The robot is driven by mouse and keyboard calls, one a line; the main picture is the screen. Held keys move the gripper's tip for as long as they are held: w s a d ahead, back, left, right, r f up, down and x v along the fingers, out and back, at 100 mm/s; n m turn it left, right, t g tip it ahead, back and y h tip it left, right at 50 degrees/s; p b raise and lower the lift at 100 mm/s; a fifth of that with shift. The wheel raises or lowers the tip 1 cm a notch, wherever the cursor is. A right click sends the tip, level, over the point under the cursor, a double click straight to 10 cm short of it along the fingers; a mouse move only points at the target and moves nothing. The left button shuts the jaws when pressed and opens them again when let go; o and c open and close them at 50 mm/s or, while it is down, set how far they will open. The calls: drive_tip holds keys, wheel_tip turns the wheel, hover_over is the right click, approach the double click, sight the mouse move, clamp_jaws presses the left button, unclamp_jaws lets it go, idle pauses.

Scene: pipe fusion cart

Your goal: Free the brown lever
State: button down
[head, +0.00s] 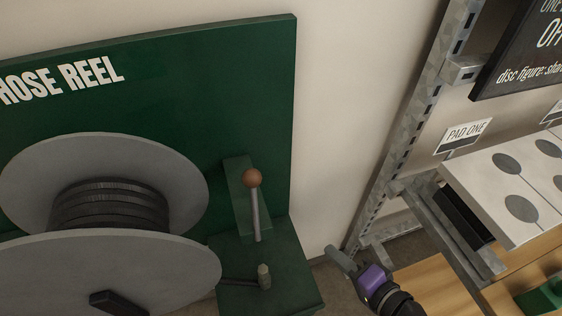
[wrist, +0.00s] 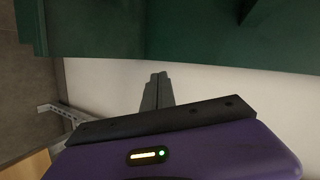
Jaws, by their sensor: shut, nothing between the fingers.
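The brown lever shows in the head view as a grey rod with a brown ball knob (head: 253,178). It stands nearly upright at a green block on the right side of the green hose reel board (head: 265,90). A short pin with a pale olive knob (head: 264,277) sticks out below it, beside the reel; whether it touches the lever's base is unclear. My gripper (head: 338,260) is to the lower right of the lever, apart from it. In the wrist view my gripper's fingers (wrist: 157,90) are together and empty, in front of the pale wall. The lever is not identifiable in the wrist view.
A large grey hose reel (head: 110,275) fills the lower left. A metal rack upright (head: 400,140) stands to the right, with a pale panel with dark discs (head: 490,170) and a PAD ONE sign (head: 464,136). Bare wall lies between board and rack.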

sight(257, 207)
drive_tip(key=w+a+r+n+g+y, duration=0.1)
drive_tip(key=w+r+g+y, duration=0.1)
drive_tip(key=r, duration=0.6)
drive_tip(key=w+a+r+n+g+y, duration=0.2)
drive_tip(key=w+r+g+y, duration=0.1)
drive_tip(key=r, duration=0.4)
drive_tip(key=w+a+r+n+g+y+p, duration=0.1)
drive_tip(key=r+y, duration=0.3)
drive_tip(key=r, duration=0.4)
drive_tip(key=shift+w+a+r+n+g+y, duration=0.35)
drive_tip(key=shift+w+a+n+g, duration=0.15)
drive_tip(key=shift+w+g, duration=0.25)
drive_tip(key=shift+w+a, duration=0.1)
drive_tip(key=shift+a, duration=0.05)
drive_tip(key=s+a+p, duration=0.1)
drive_tip(key=a+p, duration=0.1)
drive_tip(key=a, duration=0.7)
drive_tip(key=shift+s+f, duration=0.15)
drive_tip(key=shift+s, duration=0.15)
